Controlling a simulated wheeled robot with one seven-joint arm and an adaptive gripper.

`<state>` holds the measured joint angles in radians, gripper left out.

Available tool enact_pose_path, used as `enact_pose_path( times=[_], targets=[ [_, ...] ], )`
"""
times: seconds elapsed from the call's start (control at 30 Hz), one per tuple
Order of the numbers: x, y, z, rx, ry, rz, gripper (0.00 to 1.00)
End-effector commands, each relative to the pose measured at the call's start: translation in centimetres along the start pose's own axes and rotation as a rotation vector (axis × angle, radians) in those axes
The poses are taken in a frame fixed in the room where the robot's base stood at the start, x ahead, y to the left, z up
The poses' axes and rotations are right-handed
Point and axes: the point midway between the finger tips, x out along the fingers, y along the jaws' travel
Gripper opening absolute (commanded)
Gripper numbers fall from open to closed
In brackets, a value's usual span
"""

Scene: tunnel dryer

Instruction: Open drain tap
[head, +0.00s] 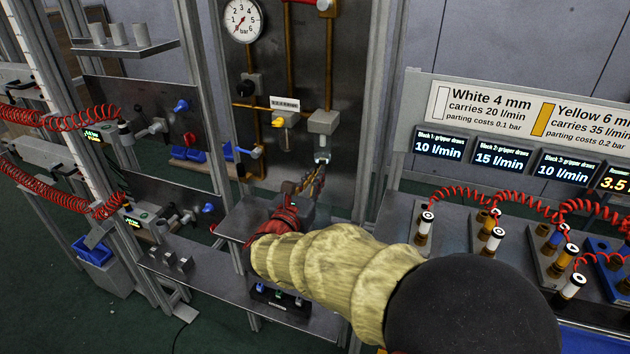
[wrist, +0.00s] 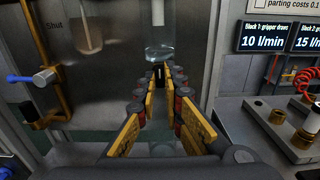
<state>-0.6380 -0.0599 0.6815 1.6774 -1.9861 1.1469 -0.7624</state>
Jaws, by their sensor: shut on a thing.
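A clear bowl (wrist: 158,52) hangs under a grey block (head: 323,122) on the pipe panel. In the wrist view, a small dark part that looks like the drain tap (wrist: 158,74) sits just below the bowl. My gripper (wrist: 160,80) reaches in from below with its yellow-padded fingers on either side of this part and is shut on it. In the head view, my gripper (head: 318,172) is at the bowl's lower end, and the tap is hidden by the fingers. I cannot tell how far the tap is turned.
A blue-handled valve (wrist: 44,77) is on the pipe at left, near the word "Shut". A pressure gauge (head: 243,20) is above. A metal shelf (head: 245,222) lies below my gripper. A bench with coiled red hoses (head: 460,190) is at right.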

Motion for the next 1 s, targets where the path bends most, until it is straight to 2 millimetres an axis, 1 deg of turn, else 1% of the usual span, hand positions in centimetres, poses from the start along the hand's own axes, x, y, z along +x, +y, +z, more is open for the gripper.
enact_pose_path(
  times=[0.03,0.53,0.57,0.6,0.87,1.0],
  targets=[
    [-0.05,0.02,-0.32,0.007,0.003,0.001,0.00],
    [-0.05,0.02,-0.28,0.024,0.004,0.001,0.00],
    [-0.05,0.02,-0.29,0.024,0.004,0.001,0.09],
    [-0.05,0.02,-0.28,0.024,0.004,0.001,0.12],
    [-0.02,0.00,-0.12,0.025,0.002,0.000,0.27],
    [-0.02,0.00,-0.08,0.025,0.001,0.000,0.27]
  ],
)
